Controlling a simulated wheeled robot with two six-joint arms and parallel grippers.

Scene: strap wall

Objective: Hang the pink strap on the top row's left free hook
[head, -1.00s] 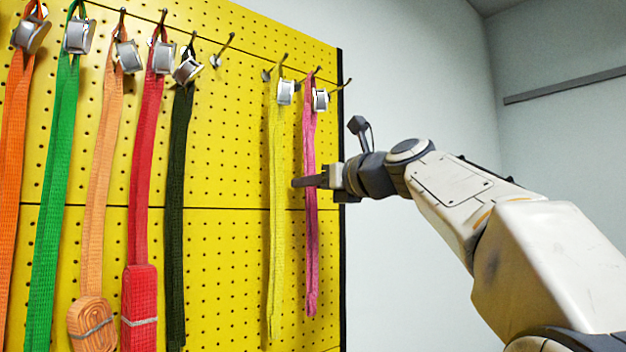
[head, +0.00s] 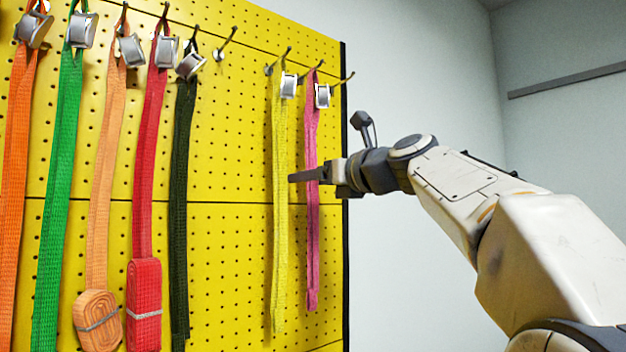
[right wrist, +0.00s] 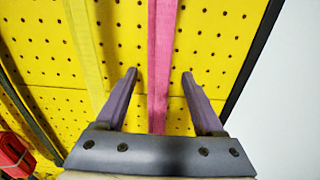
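A free hook (head: 226,42) shows between the dark green and yellow straps. Another bare hook (head: 343,79) sticks out at the far right. My right gripper (head: 303,177) is at the pink strap's middle height, one finger crossing in front of it. In the right wrist view my right gripper (right wrist: 160,75) is open, and the pink strap (right wrist: 160,60) runs between its spread fingers, not gripped. My left gripper is out of view.
The yellow strap (head: 280,200) hangs close to the left of the pink one. Dark green (head: 181,200), red (head: 148,180), peach (head: 102,190), green (head: 58,200) and orange (head: 14,190) straps hang further left. The board's black edge (head: 344,240) lies just right of the pink strap.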

